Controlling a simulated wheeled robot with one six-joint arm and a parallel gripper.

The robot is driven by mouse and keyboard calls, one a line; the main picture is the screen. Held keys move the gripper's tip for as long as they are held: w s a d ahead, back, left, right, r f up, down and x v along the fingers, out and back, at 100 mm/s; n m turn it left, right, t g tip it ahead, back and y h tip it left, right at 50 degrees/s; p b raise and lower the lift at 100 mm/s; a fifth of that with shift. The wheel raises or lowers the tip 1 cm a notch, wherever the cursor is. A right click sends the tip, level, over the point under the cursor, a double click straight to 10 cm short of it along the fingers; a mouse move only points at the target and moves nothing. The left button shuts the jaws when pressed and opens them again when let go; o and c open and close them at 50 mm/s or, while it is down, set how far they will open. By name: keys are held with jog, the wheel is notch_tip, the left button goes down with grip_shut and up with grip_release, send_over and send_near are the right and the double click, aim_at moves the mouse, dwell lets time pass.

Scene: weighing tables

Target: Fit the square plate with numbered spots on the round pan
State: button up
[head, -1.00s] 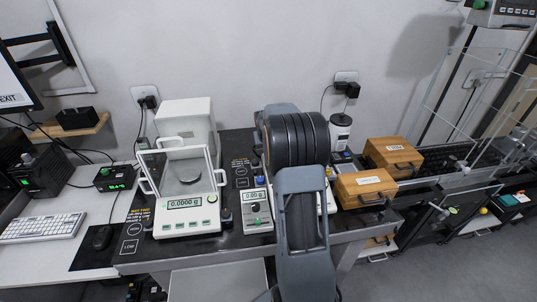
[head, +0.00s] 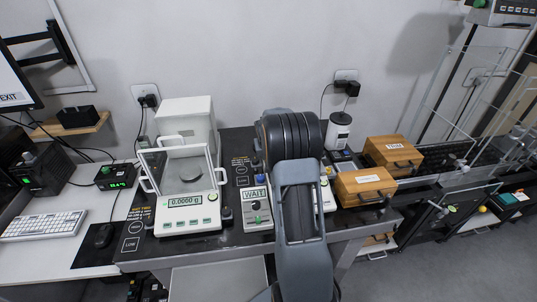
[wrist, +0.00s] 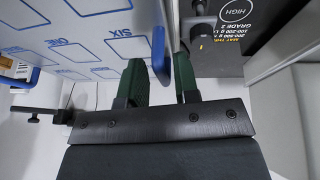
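The square plate (wrist: 85,38) fills the upper left of the wrist view. It is pale with blue outlined spots; the words ONE and SIX can be read. It has blue grips at its sides. In the head view my arm hides the plate and gripper. A small balance (head: 257,212) with a display reading WAIT stands just left of my arm.
A glass-fronted balance (head: 188,215) reading 0.0000 g stands left of the small balance. Two wooden boxes (head: 364,190) (head: 393,152) and a white canister (head: 339,132) stand to the right of my arm. The dark table is crowded.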

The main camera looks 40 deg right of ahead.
jog(key=shift+o, duration=0.5)
jog(key=shift+r, duration=0.15)
jog(key=shift+s+r, duration=0.1)
jog(key=shift+r, duration=0.15)
jog(key=s+a+r+n+b, duration=0.1)
jog(key=s+a+r, duration=0.5)
jog(key=a+r, duration=0.55)
jog(key=s+a+n+y, duration=0.3)
jog(key=s+a, duration=1.2)
jog(key=s, duration=0.4)
jog(key=shift+a+f+n, duration=0.15)
jog(key=shift+f+n, duration=0.05)
jog(key=shift+n, duration=0.2)
